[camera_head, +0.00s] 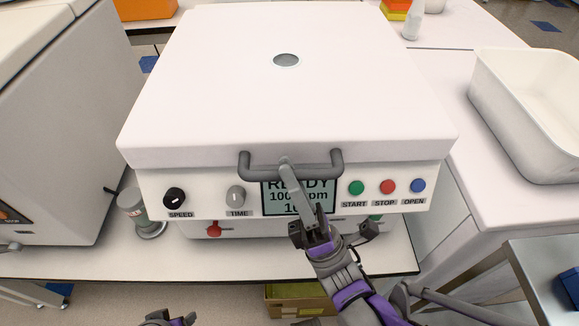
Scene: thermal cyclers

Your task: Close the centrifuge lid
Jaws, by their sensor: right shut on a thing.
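The centrifuge (400,203) stands on the bench, facing me, with a "READY" display partly hidden by my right gripper. Its white lid (220,100) lies flat over the body, and its front edge sits just above the control panel; I see no clear gap there. A grey bar handle (248,168) runs along the lid's front. My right gripper (287,172) is shut on the handle near its middle. Part of my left gripper (170,319) shows at the bottom edge, away from the centrifuge; its jaws are not clear.
A large white machine (60,130) stands close on the left. A small grey cylinder (140,212) stands between it and the centrifuge. A white bin (530,110) sits on the right bench. A yellowish box (295,302) is below the bench. The bench strip before the centrifuge is narrow.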

